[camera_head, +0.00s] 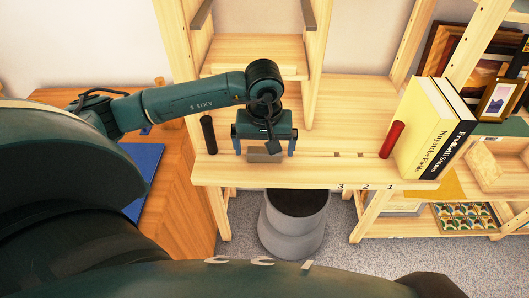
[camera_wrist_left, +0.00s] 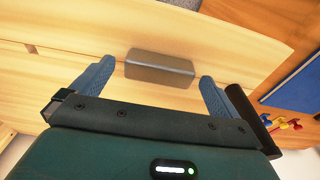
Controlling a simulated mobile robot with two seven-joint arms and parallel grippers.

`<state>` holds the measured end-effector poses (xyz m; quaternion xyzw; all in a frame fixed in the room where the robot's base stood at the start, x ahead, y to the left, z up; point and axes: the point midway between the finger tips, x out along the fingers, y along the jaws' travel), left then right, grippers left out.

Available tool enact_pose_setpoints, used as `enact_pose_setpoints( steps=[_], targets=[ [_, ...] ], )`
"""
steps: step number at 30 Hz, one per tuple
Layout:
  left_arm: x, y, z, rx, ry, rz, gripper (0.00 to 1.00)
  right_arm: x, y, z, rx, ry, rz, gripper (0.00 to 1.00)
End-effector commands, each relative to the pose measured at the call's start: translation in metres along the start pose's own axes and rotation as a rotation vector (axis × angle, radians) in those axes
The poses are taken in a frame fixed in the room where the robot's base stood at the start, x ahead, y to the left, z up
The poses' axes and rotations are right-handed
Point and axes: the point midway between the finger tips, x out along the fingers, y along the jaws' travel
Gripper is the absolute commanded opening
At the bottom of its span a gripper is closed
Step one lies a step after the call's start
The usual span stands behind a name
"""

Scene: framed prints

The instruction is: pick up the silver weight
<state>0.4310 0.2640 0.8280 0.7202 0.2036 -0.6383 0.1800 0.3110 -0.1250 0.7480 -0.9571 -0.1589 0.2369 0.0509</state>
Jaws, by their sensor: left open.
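The silver weight (camera_head: 265,153) is a small grey block lying on the light wooden shelf board, near its front edge. In the left wrist view the silver weight (camera_wrist_left: 159,68) lies ahead of and between the two blue-grey fingers. My left gripper (camera_head: 264,150) points down over the weight, with one finger on each side of it. It also shows in the left wrist view (camera_wrist_left: 155,88), open and empty, with gaps between the fingers and the block. Whether the fingertips touch the board is hard to tell. My right gripper is not in view.
A black cylinder (camera_head: 209,135) stands just left of my left gripper. A red cylinder (camera_head: 392,139) and two books (camera_head: 431,130) stand at the right of the board. Its middle is mostly clear. A grey bin (camera_head: 293,222) stands below on the floor.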

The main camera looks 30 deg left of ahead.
Motion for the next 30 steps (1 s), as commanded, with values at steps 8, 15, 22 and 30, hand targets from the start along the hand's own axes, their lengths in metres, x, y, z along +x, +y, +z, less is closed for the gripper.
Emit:
enact_pose_setpoints(
  steps=[8,15,22,30],
  targets=[
    [0.0134,0.0004,0.0001,0.0,0.001,0.001,1.0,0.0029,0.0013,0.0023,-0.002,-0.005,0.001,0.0],
    [0.0131,0.0003,0.0003,0.001,0.0,0.001,0.89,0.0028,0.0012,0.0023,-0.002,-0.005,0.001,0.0],
    [0.0129,0.0003,0.0003,0.0,0.0,0.001,0.7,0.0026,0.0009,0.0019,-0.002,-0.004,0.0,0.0],
    [0.0128,0.0002,0.0002,0.0,0.0,0.001,0.48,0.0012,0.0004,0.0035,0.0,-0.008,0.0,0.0]
  ],
)
